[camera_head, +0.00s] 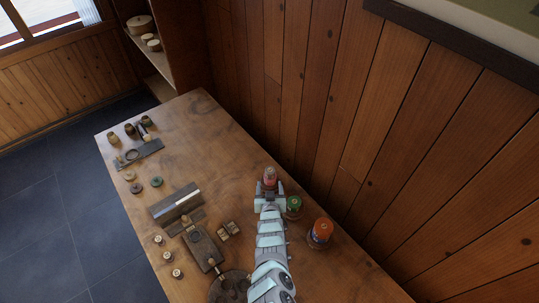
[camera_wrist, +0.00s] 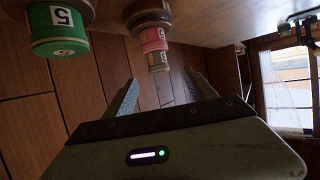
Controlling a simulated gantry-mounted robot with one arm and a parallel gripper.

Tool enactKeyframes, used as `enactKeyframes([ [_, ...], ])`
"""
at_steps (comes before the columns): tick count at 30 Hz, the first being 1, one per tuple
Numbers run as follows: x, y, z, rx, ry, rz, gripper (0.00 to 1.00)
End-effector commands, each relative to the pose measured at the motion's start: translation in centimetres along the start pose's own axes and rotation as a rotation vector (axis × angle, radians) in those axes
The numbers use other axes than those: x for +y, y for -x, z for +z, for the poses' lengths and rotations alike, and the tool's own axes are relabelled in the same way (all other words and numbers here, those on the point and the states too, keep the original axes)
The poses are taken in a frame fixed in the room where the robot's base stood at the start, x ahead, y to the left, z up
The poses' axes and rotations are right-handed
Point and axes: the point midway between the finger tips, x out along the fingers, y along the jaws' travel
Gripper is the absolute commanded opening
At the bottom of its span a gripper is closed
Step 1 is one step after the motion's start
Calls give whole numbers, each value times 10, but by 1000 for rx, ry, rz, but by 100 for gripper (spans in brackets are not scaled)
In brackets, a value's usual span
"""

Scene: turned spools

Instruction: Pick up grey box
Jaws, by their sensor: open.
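No plainly grey box stands out in either view. The closest shapes in the head view are a dark grey-brown flat block (camera_head: 203,248) with a small knob and a dark long holder (camera_head: 172,207) with a pale strip. My gripper (camera_head: 269,190) is at the far right edge of the table, well to the right of both. In the wrist view my gripper (camera_wrist: 158,77) is open, its fingers apart with nothing held.
A green spool (camera_head: 294,203) and a larger orange spool (camera_head: 320,231) stand right of my arm, near the wooden wall (camera_head: 330,130). Small pegs, discs and a dark round plate (camera_head: 229,288) lie at the table's left and front. The table's middle back is clear.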

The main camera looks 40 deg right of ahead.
Motion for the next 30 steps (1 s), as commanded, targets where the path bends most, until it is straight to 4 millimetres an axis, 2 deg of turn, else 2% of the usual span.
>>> enactKeyframes([
  [15, 2, -47, 6, -1, -4, 2, 65],
  [26, 2, -60, 0, 1, -1, 2, 65],
  [30, 5, -72, 0, 2, -4, 3, 65],
])
